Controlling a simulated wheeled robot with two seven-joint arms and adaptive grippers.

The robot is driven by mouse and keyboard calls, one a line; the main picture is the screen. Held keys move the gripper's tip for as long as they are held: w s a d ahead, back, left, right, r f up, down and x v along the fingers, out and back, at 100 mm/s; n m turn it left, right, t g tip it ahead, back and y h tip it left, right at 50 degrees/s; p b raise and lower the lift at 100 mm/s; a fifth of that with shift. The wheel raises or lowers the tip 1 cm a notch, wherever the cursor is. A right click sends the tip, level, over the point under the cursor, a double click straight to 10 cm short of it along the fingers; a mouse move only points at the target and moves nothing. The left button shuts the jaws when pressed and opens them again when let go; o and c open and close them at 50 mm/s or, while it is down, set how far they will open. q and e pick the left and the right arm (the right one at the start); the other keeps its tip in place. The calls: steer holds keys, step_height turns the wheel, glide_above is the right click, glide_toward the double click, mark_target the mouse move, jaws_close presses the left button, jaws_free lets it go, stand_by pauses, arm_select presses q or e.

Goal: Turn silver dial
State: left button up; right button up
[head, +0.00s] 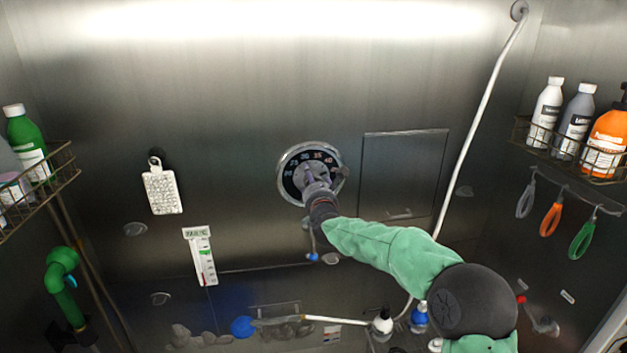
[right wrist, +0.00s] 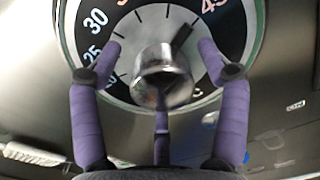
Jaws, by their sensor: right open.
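The silver dial (head: 292,160) is a round gauge with a bright rim and a numbered black face on the steel wall, at the middle of the head view. In the right wrist view its silver centre knob (right wrist: 163,78) stands out from the face, and a black pointer (right wrist: 182,37) lies at the upper right, close to the number beginning with 4. My right gripper (right wrist: 160,52) is open, with purple fingers spread to either side of the knob and a third below it. A gap shows between the side fingers and the knob. In the head view my right gripper (head: 317,182) covers much of the knob.
Wire racks with bottles (head: 548,112) and a green bottle (head: 25,138) hang at both sides. A white hose (head: 484,100) runs down right of the dial. A white brush-like tag (head: 162,190) hangs at left. The wall above the dial is clear.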

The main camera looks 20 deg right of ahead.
steer(key=shift+w, duration=0.1)
steer(key=shift+d+r, duration=0.1)
steer(key=c, duration=1.2)
steer(key=shift+o, duration=0.2)
